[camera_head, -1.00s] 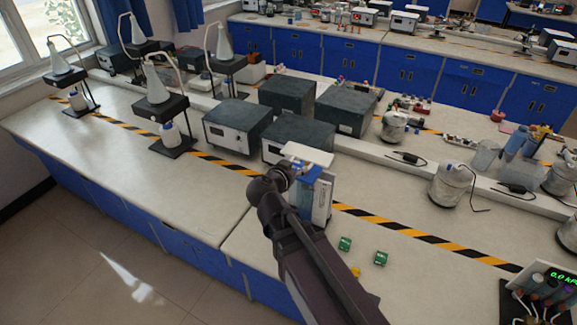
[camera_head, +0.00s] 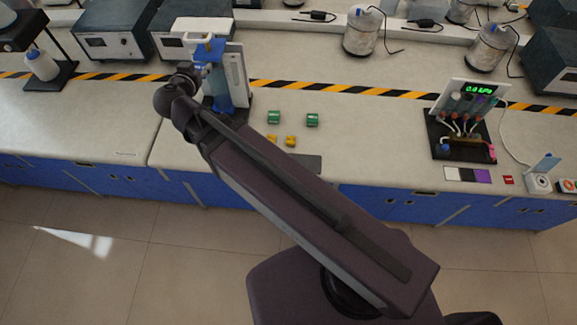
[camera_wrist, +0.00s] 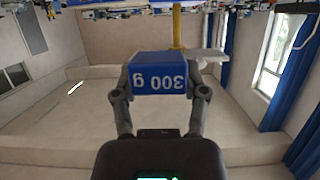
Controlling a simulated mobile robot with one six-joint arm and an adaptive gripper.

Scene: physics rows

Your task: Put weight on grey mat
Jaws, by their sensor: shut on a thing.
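My gripper (camera_wrist: 158,100) is shut on a blue weight marked "300 g" (camera_wrist: 160,68), with a finger on each side of it. In the head view the weight (camera_head: 211,50) is at the end of my arm, close beside an upright white-and-blue device (camera_head: 236,80). I cannot tell whether they touch. A dark grey flat mat (camera_head: 307,162) lies near the bench's front edge, partly hidden by my arm. The weight is up in the air, to the mat's upper left in the picture.
Green blocks (camera_head: 274,117) and yellow blocks (camera_head: 291,141) lie near the mat. A display stand with tubes (camera_head: 463,140) is at right, with white, black and purple patches (camera_head: 467,174) before it. Dark boxes (camera_head: 112,30) stand behind. The bench between blocks and display is clear.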

